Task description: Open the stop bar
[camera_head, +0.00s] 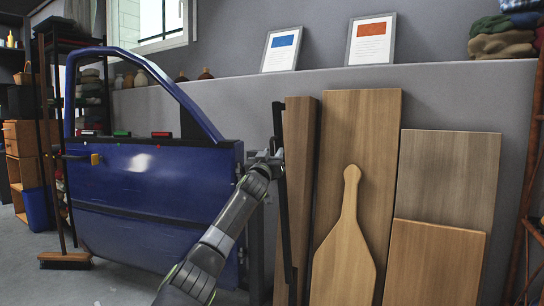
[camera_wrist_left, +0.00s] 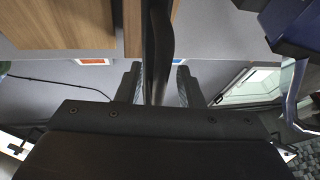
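The stop bar, a long thin black bar (camera_head: 282,215), stands nearly upright beside the right edge of the blue car door (camera_head: 150,190). My left gripper (camera_head: 270,157) is at the upper part of this bar in the head view. In the left wrist view, the black bar (camera_wrist_left: 157,45) runs between the two fingers of the left gripper (camera_wrist_left: 160,85). The fingers are apart, and a gap shows between the bar and the right finger. The lower end of the bar between the fingers is hidden behind the gripper body. My right gripper is in neither view.
Wooden boards (camera_head: 358,130) and a paddle-shaped board (camera_head: 343,250) lean on the wall close to the bar's right. Two framed pictures (camera_head: 282,50) stand on the ledge. A broom (camera_head: 66,260) and shelves are at the left. Some floor is clear before the door.

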